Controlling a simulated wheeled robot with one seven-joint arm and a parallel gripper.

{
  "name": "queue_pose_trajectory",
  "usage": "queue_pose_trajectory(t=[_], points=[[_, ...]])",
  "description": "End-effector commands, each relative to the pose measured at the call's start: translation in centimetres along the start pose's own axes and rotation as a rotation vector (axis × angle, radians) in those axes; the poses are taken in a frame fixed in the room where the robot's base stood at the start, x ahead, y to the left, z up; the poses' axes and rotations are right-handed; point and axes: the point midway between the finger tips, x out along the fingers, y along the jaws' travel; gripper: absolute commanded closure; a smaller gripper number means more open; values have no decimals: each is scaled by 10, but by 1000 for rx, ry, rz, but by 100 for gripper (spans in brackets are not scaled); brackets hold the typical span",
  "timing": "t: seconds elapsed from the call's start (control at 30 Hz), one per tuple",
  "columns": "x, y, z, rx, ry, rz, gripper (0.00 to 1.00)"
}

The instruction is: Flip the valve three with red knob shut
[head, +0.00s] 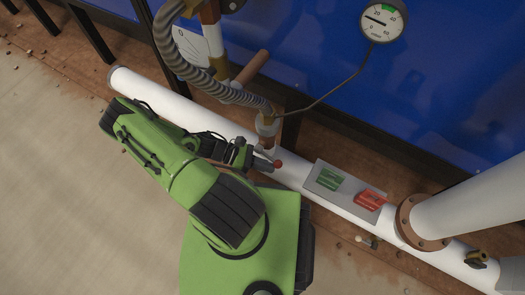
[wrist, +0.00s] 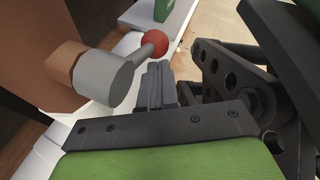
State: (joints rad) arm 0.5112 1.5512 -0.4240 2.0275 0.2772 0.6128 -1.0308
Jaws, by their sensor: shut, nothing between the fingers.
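The valve's red knob (head: 277,164) shows in the head view just right of my gripper (head: 258,161). In the wrist view the red knob (wrist: 154,43) sits at the end of a grey lever (wrist: 105,79). The lever joins a copper-coloured fitting (wrist: 64,60) at the left. My gripper (wrist: 158,72) is shut and empty, its fingertips just below and beside the knob. I cannot tell whether they touch it. In the head view the valve body is partly hidden near the hose's lower end, above the white pipe.
A white pipe (head: 158,96) runs diagonally along the floor. A ribbed hose (head: 178,58) and a gauge (head: 383,19) are above. A plate with green (head: 330,179) and red (head: 369,200) tags lies right of the knob. A thick flanged pipe (head: 470,207) stands farther right.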

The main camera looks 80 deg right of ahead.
Motion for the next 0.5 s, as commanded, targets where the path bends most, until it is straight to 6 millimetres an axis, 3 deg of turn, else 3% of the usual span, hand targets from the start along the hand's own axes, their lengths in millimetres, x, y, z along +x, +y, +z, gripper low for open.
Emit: queue_pose_trajectory(t=[0.5], points=[[6, -7, 13, -84, -254, -113, 100]])
